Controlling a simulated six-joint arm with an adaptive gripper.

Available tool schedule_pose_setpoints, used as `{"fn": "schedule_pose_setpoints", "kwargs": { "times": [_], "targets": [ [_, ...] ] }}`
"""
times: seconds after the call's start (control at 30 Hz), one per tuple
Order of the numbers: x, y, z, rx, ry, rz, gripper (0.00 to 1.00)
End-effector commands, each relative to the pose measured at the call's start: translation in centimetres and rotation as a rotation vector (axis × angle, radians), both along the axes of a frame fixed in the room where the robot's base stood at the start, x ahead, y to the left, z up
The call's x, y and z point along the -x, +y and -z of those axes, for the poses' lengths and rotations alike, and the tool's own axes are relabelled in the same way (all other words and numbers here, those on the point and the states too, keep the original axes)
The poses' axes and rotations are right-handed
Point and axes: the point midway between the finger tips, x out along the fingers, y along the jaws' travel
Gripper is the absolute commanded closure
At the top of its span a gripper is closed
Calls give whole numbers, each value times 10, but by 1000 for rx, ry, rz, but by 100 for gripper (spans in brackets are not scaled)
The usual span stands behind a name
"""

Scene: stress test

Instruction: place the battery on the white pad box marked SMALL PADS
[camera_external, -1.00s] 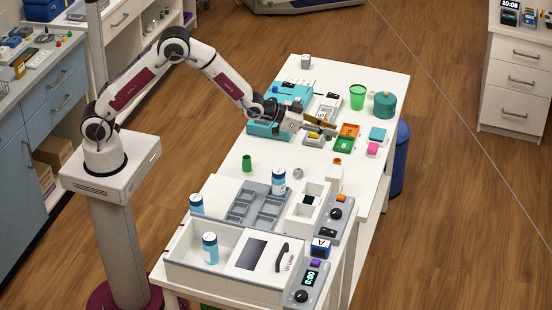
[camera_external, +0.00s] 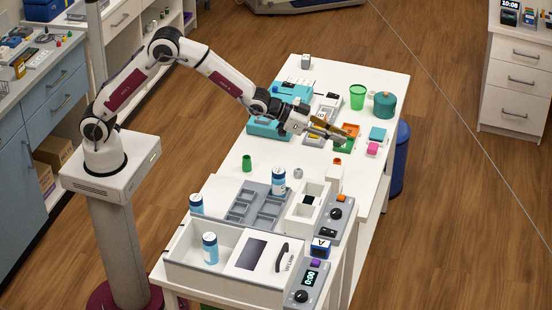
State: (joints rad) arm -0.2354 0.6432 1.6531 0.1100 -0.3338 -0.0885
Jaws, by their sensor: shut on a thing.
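I cannot read the words SMALL PADS on any box, so I cannot tell which white thing is the pad box.
A grey rack (camera_external: 257,204) and several blue-white bottles (camera_external: 279,181) are nearer.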

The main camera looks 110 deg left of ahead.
Motion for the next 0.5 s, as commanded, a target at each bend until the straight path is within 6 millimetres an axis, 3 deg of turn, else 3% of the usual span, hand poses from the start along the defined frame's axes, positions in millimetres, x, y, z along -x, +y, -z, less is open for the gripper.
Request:
{"fn": "schedule_pose_setpoints", "kwargs": {
  "times": [0.17,0.5],
  "targets": [
    [0,0,9,1,1,0,100],
    [0,0,52,1,3,0,100]
  ]
}}
